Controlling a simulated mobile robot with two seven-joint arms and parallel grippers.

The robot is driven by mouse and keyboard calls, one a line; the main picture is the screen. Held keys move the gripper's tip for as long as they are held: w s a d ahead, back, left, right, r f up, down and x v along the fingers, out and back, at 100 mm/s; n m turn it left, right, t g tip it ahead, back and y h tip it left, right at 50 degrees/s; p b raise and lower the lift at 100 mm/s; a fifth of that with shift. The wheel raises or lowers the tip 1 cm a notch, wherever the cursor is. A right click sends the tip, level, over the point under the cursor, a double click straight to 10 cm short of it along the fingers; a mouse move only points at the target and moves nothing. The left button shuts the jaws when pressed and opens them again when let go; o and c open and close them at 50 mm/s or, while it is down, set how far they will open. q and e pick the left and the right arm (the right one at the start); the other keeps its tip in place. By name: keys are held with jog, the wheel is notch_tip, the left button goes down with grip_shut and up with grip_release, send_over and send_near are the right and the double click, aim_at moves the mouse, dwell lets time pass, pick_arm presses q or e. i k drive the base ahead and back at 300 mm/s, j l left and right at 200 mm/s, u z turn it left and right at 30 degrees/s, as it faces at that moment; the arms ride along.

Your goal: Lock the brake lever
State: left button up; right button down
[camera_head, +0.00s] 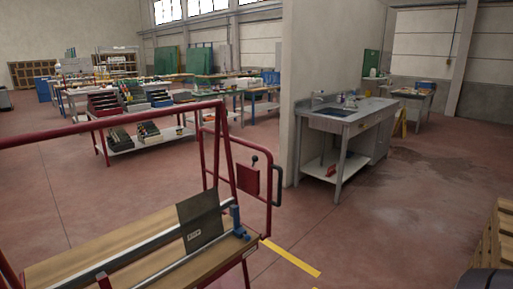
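A dark curved handle (279,186) sits on the frame's right side. Neither of my grippers shows in the head view. Nothing is seen touching the lever.
In front stands a red-framed rack with a wooden shelf (75,262), metal rails and a dark plate (200,221). A sink bench (352,124) stands against the wall end. Wooden pallets (497,240) are at the right edge. Open floor (385,215) lies right of the frame.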

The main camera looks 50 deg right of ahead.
aim_at(255, 158)
jog(key=i+l, duration=0.1)
jog(key=l, duration=0.25)
jog(key=i+l, duration=0.15)
jog(key=l, duration=0.15)
jog(key=i+l, duration=0.1)
jog(key=l, duration=0.25)
jog(key=i+l, duration=0.15)
jog(key=l, duration=0.2)
jog(key=i+l, duration=0.1)
jog(key=l, duration=0.2)
jog(key=i+l, duration=0.1)
jog(key=l, duration=0.4)
jog(key=i+l, duration=0.1)
jog(key=l, duration=0.4)
jog(key=i+l, duration=0.15)
jog(key=l, duration=0.35)
jog(key=i+l, duration=0.1)
jog(key=l, duration=0.4)
jog(key=i+l, duration=0.1)
jog(key=l, duration=0.4)
